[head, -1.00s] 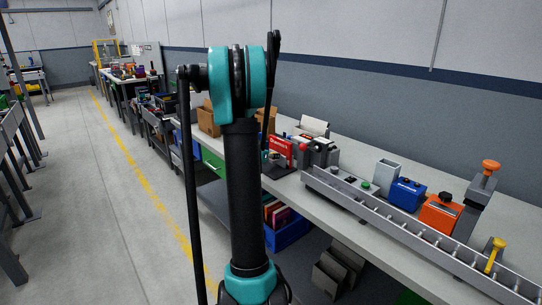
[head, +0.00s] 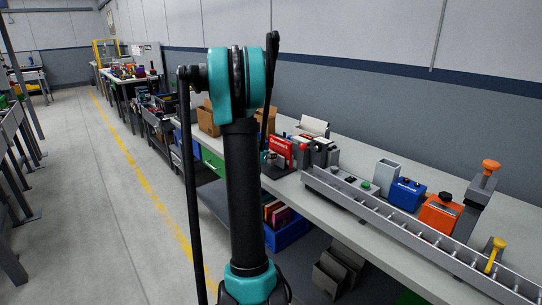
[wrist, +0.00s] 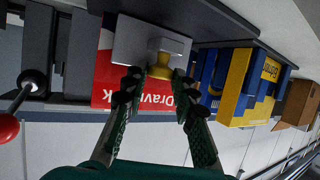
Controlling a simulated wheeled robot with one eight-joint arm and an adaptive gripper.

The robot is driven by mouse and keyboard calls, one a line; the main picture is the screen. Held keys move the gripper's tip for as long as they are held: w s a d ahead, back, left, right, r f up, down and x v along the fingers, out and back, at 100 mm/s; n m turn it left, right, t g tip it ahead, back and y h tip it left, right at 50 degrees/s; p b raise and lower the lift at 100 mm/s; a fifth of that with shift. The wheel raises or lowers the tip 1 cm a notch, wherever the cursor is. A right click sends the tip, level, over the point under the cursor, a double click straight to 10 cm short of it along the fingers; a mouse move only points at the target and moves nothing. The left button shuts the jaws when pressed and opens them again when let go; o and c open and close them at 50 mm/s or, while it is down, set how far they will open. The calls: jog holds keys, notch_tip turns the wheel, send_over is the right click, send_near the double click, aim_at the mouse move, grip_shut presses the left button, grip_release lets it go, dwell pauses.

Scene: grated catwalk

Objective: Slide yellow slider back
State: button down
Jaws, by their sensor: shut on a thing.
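In the wrist view, the yellow slider knob (wrist: 160,66) sits on a pale grey block (wrist: 150,42) in front of a red box with white lettering. My gripper (wrist: 160,80) has its green fingers on both sides of the knob and is shut on it. The fingertips partly cover the knob's sides. In the head view, my arm hides most of the gripper, and the slider cannot be made out.
A red box (wrist: 104,72), a blue and yellow box (wrist: 240,82) and a lever with a red ball (wrist: 8,127) surround the gripper closely. In the head view, a long grey rail (head: 400,222) runs right along the bench, with a yellow handle (head: 497,244) near its end.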

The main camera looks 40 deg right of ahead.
jog(key=shift+a, duration=1)
jog(key=c, duration=1.3)
grip_release()
jog(key=shift+o, duration=0.2)
jog(key=shift+s, duration=0.1)
jog(key=v, duration=1.2)
